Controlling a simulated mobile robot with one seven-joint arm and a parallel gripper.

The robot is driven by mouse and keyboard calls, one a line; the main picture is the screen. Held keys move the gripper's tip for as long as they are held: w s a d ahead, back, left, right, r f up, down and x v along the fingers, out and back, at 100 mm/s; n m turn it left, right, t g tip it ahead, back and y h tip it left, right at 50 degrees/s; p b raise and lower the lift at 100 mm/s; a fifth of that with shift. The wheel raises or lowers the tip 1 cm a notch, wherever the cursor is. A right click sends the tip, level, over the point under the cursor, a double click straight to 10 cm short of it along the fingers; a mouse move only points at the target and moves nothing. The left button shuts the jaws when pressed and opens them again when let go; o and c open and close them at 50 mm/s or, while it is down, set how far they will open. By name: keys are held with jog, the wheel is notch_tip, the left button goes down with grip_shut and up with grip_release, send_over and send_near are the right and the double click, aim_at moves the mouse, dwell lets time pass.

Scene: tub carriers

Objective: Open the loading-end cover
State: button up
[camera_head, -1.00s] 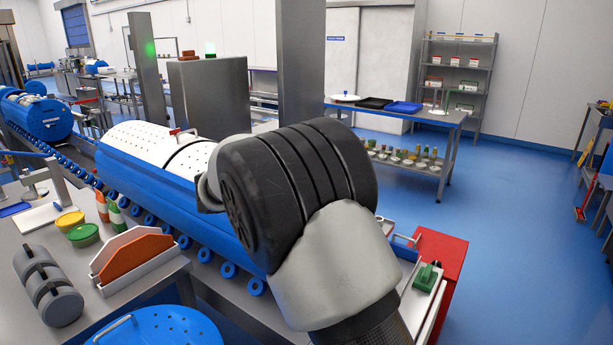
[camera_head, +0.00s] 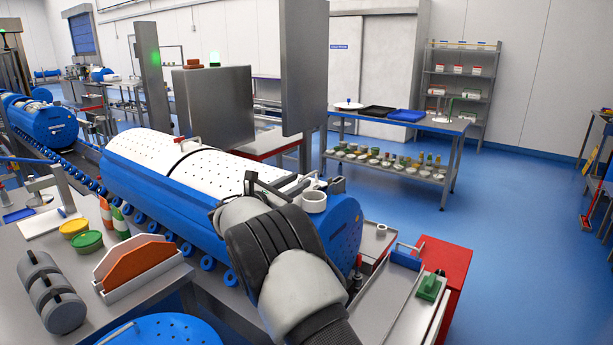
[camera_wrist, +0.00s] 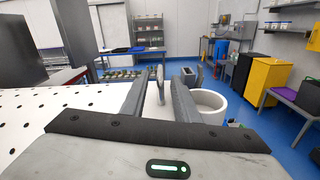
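The blue tub carrier (camera_head: 165,190) lies lengthwise across the head view, with white perforated covers on top. The near, loading-end cover (camera_head: 222,172) looks closed and is partly hidden by my gripper. It also fills the left of the wrist view (camera_wrist: 50,103). My gripper (camera_head: 292,187) is low over the carrier's near end, pointing right. In the wrist view its fingers (camera_wrist: 160,78) are apart, with a pale upright piece between them that I cannot identify.
A bench with grey rollers (camera_head: 50,290) and an orange-brown plate rack (camera_head: 140,262) is at left. A grey column (camera_head: 305,70) stands behind the carrier. A red cabinet (camera_head: 450,265) is at the near right. Blue floor is free on the right.

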aim_at(303, 179)
jog(key=x, duration=0.5)
grip_shut()
